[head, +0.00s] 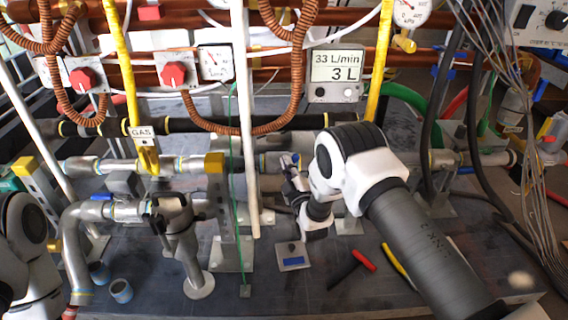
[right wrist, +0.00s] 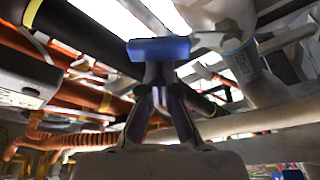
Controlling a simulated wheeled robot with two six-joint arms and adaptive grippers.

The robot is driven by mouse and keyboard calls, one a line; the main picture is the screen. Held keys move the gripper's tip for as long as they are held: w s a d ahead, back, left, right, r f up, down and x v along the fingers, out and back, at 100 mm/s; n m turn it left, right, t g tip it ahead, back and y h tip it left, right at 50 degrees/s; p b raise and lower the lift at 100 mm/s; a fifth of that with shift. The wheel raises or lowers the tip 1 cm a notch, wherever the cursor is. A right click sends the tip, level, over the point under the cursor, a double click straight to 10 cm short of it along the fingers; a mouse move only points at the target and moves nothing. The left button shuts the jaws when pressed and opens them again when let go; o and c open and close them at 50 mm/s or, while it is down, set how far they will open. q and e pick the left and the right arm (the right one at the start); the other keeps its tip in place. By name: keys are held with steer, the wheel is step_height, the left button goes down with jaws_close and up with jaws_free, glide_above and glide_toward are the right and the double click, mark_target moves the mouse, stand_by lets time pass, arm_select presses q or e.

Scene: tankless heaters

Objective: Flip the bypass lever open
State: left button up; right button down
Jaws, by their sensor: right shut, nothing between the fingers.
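A blue lever handle (right wrist: 158,50) lies crosswise just past my right fingertips in the right wrist view; I take it for the bypass lever. It is fixed near a pale pipe fitting at its right end. My right gripper (right wrist: 160,80) is shut, with nothing between its fingers, and its tips overlap the handle's lower edge in the picture. I cannot tell whether they touch it. In the head view my right gripper (head: 289,178) is at the horizontal pipe run, right of the white upright post. It hides most of the valve there.
Grey pipes (head: 110,165) and a white upright post (head: 247,130) crowd the left of the right gripper. A red-handled tool (head: 364,260) lies on the dark bench top (head: 250,300). Loose cables (head: 505,120) hang at the right. A display (head: 337,65) reads 33 L/min.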

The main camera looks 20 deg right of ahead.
mark_target(295, 163)
steer(key=d+m+h, duration=0.1)
steer(key=m, duration=0.1)
steer(key=f+m, duration=0.1)
steer(key=m, duration=0.1)
steer(key=d+f+m+t+h, duration=0.1)
steer(key=m, duration=0.2)
steer(key=shift+s+d+f+h, duration=0.1)
steer(key=shift+s+d+h, duration=0.2)
steer(key=shift+s, duration=0.1)
arm_select(q)
steer(key=shift+s+d, duration=0.1)
steer(key=shift+d, duration=0.1)
arm_select(e)
steer(key=m, duration=0.1)
steer(key=f+m+h, duration=0.1)
steer(key=m, duration=0.1)
steer(key=d+f+m+h, duration=0.1)
steer(key=m, duration=0.1)
steer(key=shift+s+d+f, duration=0.1)
steer(key=shift+s+f, duration=0.1)
steer(key=shift+f, duration=0.15)
steer(key=shift+f, duration=0.1)
